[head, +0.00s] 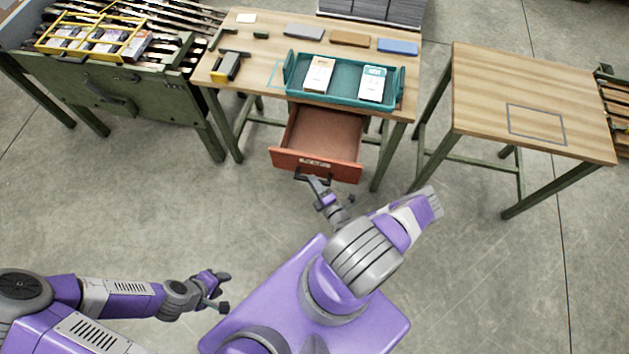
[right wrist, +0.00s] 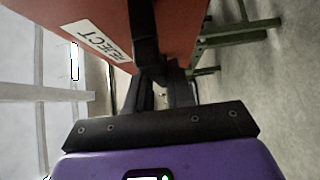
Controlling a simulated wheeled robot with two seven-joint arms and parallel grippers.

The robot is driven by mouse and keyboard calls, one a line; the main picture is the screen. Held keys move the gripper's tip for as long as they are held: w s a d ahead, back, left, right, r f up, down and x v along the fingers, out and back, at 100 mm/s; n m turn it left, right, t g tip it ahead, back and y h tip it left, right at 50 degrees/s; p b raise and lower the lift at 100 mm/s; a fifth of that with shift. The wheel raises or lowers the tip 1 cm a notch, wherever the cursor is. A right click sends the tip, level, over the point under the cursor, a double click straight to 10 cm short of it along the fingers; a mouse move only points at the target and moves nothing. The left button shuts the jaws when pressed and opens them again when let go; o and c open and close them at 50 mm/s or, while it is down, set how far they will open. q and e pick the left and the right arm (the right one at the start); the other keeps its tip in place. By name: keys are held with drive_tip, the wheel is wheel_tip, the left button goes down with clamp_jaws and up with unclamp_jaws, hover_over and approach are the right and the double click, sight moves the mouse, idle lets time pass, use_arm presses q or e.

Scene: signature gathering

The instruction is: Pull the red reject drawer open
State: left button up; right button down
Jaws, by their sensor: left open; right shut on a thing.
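The red reject drawer (head: 318,165) stands pulled out from under the wooden table in the head view, its empty inside showing. Its white REJECT label (right wrist: 97,40) shows in the right wrist view. My right gripper (head: 312,180) is at the front of the drawer, shut on its dark handle (right wrist: 147,38). In the right wrist view my right gripper's fingers (right wrist: 160,92) close around the handle, partly hidden by it. My left gripper (head: 222,292) is open and empty, over the floor at lower left, well away from the drawer.
On the wooden table (head: 265,38), a teal tray (head: 345,94) holds two white-labelled boxes, with a yellow-and-black tool (head: 227,66) and several flat blocks nearby. A green bench (head: 120,100) stands left. A second table (head: 490,90) stands right. The floor before the drawer is clear.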

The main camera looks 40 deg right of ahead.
drive_tip(key=c, duration=1.1)
unclamp_jaws()
drive_tip(key=v, duration=0.7)
drive_tip(key=shift+s, duration=0.3)
